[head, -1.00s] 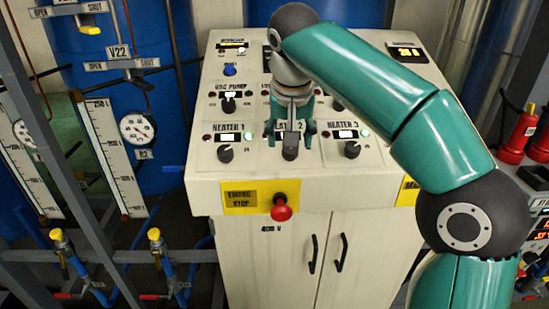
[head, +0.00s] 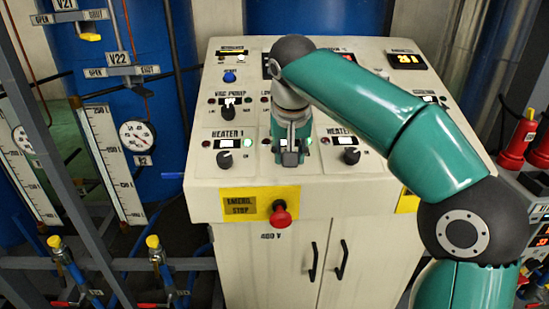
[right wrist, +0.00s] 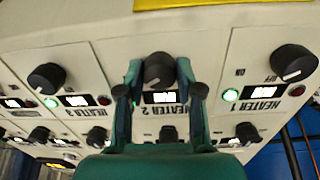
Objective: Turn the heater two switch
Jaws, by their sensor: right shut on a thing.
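The heater two switch is a black round knob (right wrist: 159,70) on the sloping panel, above the upside-down HEATER 2 label (right wrist: 161,111) in the right wrist view. My right gripper (right wrist: 159,75) has one finger on each side of this knob and is shut on it. In the head view my right gripper (head: 291,148) reaches down over the HEATER 2 place and covers most of the knob and label. My left gripper is in neither view.
The heater 1 knob (head: 224,159) and heater 3 knob (head: 350,156) flank my gripper closely. A red emergency stop button (head: 280,215) sticks out from the cabinet front below. More knobs and lamps sit farther up the panel.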

